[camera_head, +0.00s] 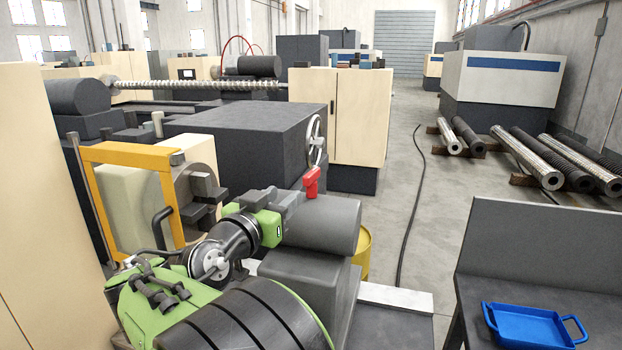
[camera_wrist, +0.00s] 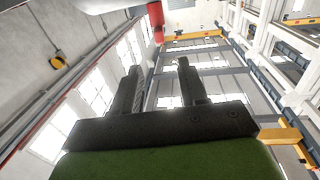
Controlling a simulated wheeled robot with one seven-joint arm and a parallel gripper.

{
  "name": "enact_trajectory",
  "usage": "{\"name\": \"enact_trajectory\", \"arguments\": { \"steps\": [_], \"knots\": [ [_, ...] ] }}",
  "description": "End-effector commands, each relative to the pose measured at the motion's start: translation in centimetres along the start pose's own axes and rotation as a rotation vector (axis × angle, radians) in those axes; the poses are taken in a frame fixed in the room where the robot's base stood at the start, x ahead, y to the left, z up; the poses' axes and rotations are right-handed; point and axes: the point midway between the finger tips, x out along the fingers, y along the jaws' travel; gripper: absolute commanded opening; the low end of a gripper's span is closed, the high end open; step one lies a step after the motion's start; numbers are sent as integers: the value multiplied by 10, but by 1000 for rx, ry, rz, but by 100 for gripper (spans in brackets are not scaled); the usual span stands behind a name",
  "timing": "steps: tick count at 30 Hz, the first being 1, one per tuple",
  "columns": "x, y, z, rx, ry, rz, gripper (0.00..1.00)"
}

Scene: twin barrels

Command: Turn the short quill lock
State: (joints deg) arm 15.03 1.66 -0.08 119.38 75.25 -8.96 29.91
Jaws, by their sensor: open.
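A short red lever (camera_head: 311,182), the only quill lock handle I can make out, stands on top of the dark grey tailstock barrel (camera_head: 335,222). My gripper (camera_head: 283,200), with its green housing, is just left of the lever, apart from it as far as I can tell. In the wrist view my gripper (camera_wrist: 158,66) has its two dark fingers spread with nothing between them. A red part (camera_wrist: 155,22), likely the same lever, shows past the fingertips at the top. The lever's foot is hidden in the wrist view.
A blue tray (camera_head: 528,328) lies on a dark bench at the lower right. A handwheel (camera_head: 315,135) and the chuck behind a yellow guard frame (camera_head: 128,155) stand behind the arm. A yellow drum (camera_head: 362,252) is partly hidden beyond the barrel. The floor aisle is mostly open.

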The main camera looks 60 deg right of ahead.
Motion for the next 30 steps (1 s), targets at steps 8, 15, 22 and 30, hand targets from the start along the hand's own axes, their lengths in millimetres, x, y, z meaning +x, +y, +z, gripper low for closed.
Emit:
{"name": "enact_trajectory", "arguments": {
  "steps": [8, 15, 22, 30],
  "knots": [
    [69, 3, -4, -1, -3, 7, 43],
    [124, 2, -4, -1, -3, 3, 43],
    [143, 0, -2, 0, -3, -2, 43],
    [143, 0, -1, 0, -4, -3, 32]
  ]
}}
